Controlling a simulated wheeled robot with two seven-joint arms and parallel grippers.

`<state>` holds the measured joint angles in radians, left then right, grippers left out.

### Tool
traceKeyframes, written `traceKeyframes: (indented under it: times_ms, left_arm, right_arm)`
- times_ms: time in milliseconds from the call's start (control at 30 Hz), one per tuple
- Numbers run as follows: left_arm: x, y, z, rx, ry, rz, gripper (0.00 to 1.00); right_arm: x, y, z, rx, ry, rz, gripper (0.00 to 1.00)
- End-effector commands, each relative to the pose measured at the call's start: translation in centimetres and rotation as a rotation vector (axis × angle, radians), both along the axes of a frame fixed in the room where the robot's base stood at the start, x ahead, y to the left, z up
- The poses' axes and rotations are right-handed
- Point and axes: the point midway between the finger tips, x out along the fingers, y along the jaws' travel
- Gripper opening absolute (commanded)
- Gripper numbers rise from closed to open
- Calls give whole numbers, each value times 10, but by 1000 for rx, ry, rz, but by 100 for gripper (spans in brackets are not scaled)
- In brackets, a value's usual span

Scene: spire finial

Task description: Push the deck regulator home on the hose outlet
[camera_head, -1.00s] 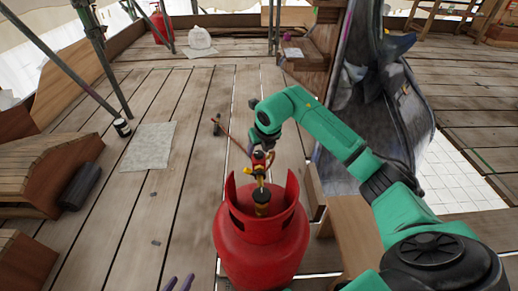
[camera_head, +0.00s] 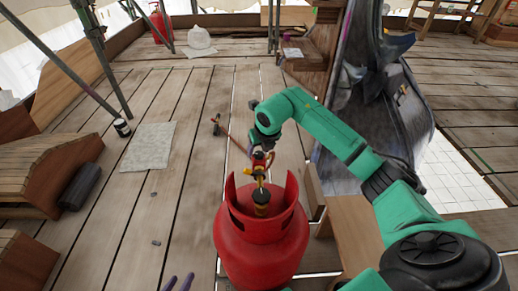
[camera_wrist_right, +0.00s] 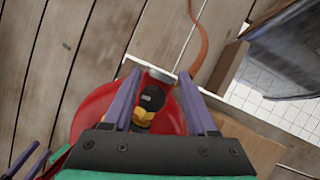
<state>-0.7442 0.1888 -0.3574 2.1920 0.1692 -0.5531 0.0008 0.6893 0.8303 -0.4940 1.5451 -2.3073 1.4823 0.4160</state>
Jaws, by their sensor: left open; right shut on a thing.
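The red gas cylinder (camera_head: 262,250) stands upright on the planks, with a raised collar open at the top. Its brass valve with a black knob (camera_head: 261,197) sits inside the collar; the knob also shows in the right wrist view (camera_wrist_right: 152,98). My right gripper (camera_head: 262,158) is shut on a small red and yellow fitting, seemingly the regulator (camera_head: 258,170), just above the valve. Whether they touch or are seated, I cannot tell. A reddish hose (camera_head: 234,142) trails from it; it also shows in the right wrist view (camera_wrist_right: 199,45). My left gripper (camera_head: 178,283) is open and empty, low left of the cylinder.
A small dark tool (camera_head: 216,127) lies at the hose's far end. A pale sheet (camera_head: 148,147), a dark roll (camera_head: 80,186) and a wooden bench (camera_head: 35,170) are at left.

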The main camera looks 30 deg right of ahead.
Motion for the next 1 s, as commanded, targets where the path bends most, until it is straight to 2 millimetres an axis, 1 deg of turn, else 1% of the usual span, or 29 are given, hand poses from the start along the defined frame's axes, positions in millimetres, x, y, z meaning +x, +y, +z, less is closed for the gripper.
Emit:
traceKeyframes:
  times_ms: [300,800,833,900,1000]
  left_arm:
    - [0,0,0,0,0,0,50]
    - [0,0,3,0,0,0,50]
    - [0,0,3,0,0,0,50]
    - [0,0,3,0,0,0,50]
    - [0,0,3,0,0,0,50]
  right_arm:
    - [0,0,1,0,-2,0,0]
    - [-9,4,1,0,-3,0,0]
    - [-9,4,1,0,-3,-1,70]
    - [-9,4,1,0,-3,-1,93]
    - [-9,4,1,0,-2,-1,93]
